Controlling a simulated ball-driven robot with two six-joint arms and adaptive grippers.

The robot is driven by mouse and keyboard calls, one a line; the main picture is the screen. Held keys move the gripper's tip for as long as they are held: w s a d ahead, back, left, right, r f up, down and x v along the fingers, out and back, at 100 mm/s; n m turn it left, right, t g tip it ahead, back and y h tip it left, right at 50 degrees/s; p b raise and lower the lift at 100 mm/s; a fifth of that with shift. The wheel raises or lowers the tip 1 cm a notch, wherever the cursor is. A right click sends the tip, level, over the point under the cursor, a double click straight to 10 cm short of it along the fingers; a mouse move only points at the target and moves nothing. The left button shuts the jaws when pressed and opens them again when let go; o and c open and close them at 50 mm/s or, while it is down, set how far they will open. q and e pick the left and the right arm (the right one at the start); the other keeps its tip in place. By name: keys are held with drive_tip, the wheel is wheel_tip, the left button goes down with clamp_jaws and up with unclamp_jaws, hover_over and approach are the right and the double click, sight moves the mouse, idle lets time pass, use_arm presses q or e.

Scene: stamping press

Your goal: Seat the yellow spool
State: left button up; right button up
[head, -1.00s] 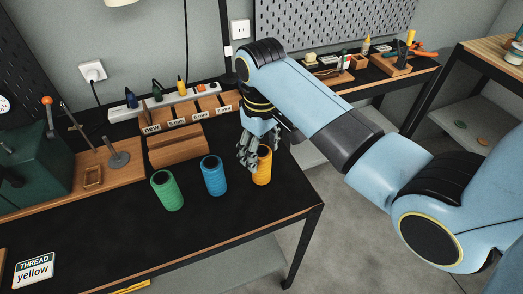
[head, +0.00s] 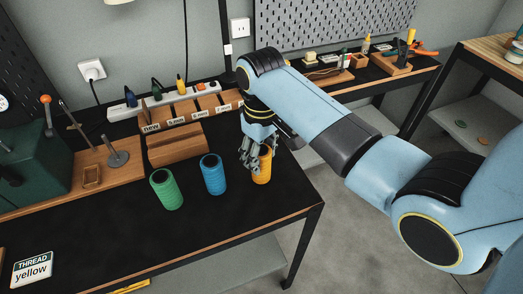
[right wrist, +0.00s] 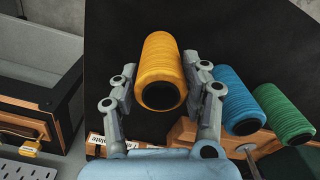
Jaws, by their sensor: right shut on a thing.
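The yellow spool (head: 262,166) stands near the right end of the black bench, in my right gripper (head: 256,158). In the right wrist view the yellow spool (right wrist: 161,70) sits between the two fingers of the right gripper (right wrist: 158,80), which is shut on it. A blue spool (head: 213,175) and a green spool (head: 166,189) stand upright to its left. A spindle with a round grey base (head: 118,158) stands on the wooden board at the left. The sign reading "THREAD yellow" (head: 33,269) lies at the front left. My left gripper is not in view.
A wooden block (head: 175,146) and a labelled wooden rack (head: 190,117) stand behind the spools, with a power strip (head: 178,101) behind. A dark green machine (head: 35,160) with a red-knobbed lever is at the left. The front middle of the bench (head: 130,235) is clear.

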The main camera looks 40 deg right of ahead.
wheel_tip(320, 180, up, 13)
drive_tip(key=shift+p, duration=0.35)
idle(0.3)
idle(0.4)
